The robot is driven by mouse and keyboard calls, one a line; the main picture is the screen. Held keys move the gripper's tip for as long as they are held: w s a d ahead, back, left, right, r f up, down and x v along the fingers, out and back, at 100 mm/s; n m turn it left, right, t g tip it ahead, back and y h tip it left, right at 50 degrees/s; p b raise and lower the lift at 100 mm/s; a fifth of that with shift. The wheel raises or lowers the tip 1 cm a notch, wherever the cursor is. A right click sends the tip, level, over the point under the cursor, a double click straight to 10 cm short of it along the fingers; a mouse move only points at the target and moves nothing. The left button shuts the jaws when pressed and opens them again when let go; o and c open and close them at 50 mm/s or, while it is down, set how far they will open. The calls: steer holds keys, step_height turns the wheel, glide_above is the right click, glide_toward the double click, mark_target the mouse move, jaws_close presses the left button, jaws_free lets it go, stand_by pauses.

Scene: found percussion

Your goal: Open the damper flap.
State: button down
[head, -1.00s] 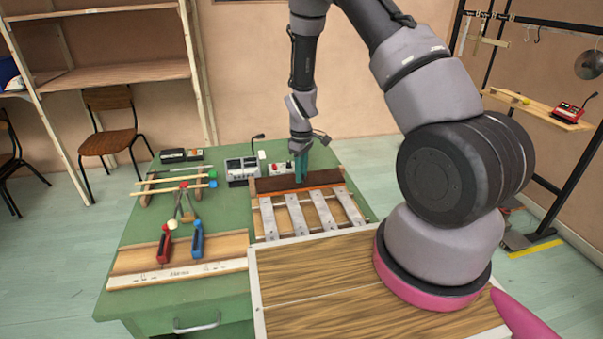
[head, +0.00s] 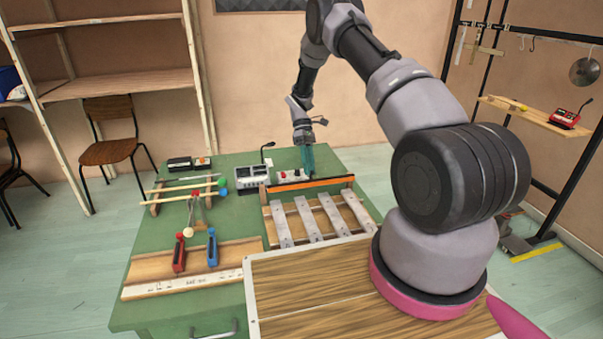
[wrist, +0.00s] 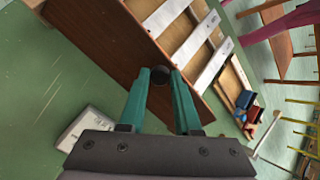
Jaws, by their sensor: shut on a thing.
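The damper flap (head: 325,182) is at the back of the metal-bar instrument (head: 318,217). In the head view it stands raised, with a narrow orange face and dark edge. In the wrist view its broad brown face (wrist: 105,35) shows. A round dark knob (wrist: 160,76) on it sits between my gripper's teal fingertips (wrist: 159,82). My gripper (head: 309,174) is shut on this knob, behind the flap in the head view. The knob is hidden there. Several silver bars (head: 281,224) lie uncovered in front of the flap.
A grey box with a thin microphone (head: 253,178) stands left of my gripper. A wooden board (head: 310,287) is in front. Bare green table (head: 165,225) shows between them.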

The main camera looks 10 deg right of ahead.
steer(key=shift+w+g, duration=1.35)
steer(key=shift+g, duration=0.65)
steer(key=shift+w+g, duration=0.2)
steer(key=shift+g, duration=0.2)
steer(key=c, duration=0.6)
jaws_free()
steer(key=shift+s+r, duration=0.1)
